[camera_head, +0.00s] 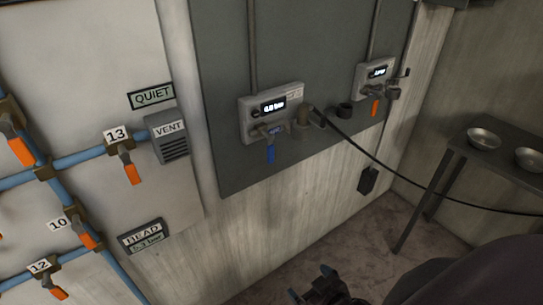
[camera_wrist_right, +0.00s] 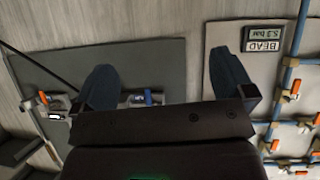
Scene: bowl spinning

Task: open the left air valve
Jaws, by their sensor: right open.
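The left air valve (camera_head: 268,131) has a blue handle (camera_head: 271,154) hanging down from a grey box with a lit display on the dark grey wall panel. In the right wrist view the blue handle (camera_wrist_right: 148,97) shows beyond the gap between my fingers, partly near the left finger. My right gripper (camera_head: 309,284) is low in the head view, below and apart from the valve. In the right wrist view it (camera_wrist_right: 166,78) is open, with nothing between its fingers. My left gripper is not in view.
A second box (camera_head: 375,76) with an orange handle is right of the left valve. A black hose (camera_head: 370,155) runs from the left unit across to the right. Blue pipes with orange-handled valves (camera_head: 131,172) are at left. A table with metal bowls (camera_head: 484,138) stands at right.

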